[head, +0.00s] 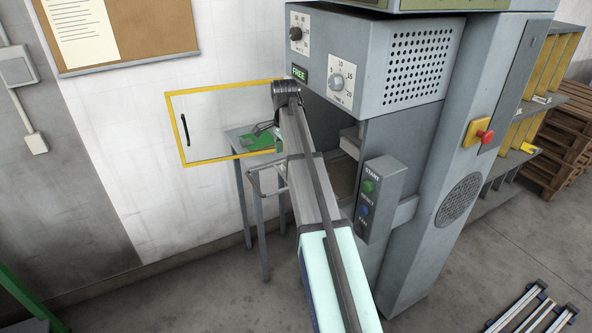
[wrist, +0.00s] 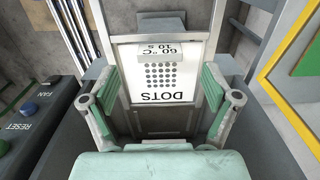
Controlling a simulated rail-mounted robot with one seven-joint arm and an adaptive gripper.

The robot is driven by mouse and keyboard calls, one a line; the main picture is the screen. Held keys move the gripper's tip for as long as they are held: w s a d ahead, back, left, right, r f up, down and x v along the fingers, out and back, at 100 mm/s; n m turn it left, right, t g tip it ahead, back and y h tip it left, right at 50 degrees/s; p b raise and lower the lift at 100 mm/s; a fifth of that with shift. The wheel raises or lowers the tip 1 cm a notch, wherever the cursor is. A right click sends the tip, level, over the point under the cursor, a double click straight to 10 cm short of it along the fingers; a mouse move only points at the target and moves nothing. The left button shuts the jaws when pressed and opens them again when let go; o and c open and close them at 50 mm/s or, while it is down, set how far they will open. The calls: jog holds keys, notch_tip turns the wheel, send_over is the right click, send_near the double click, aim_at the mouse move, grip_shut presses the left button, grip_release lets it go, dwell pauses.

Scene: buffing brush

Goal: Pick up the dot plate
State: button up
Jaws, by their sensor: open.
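In the wrist view, a white plate (wrist: 158,75) carries a grid of dark dots and the words DOTS, 60 °C and 10 s, which read upside down. It sits in a pale metal frame. My gripper (wrist: 159,88) is open, one green-padded finger on each side of the plate in the picture. I cannot tell whether the pads touch it or stay above it. A grey block shows at the plate's far edge. In the head view, my arm hides most of the gripper, and I cannot make out the plate there.
The grey machine (head: 415,70) stands right of my arm. Its button box (head: 380,200) also shows at left in the wrist view (wrist: 30,125). A yellow-framed clear door (head: 222,125) stands open at left. Behind it is a small table with a green mat (head: 258,142).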

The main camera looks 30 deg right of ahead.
jog(key=shift+d+f+p, duration=0.15)
jog(key=shift+f+p, duration=1)
jog(key=shift+f, duration=1.35)
jog(key=c, duration=1.3)
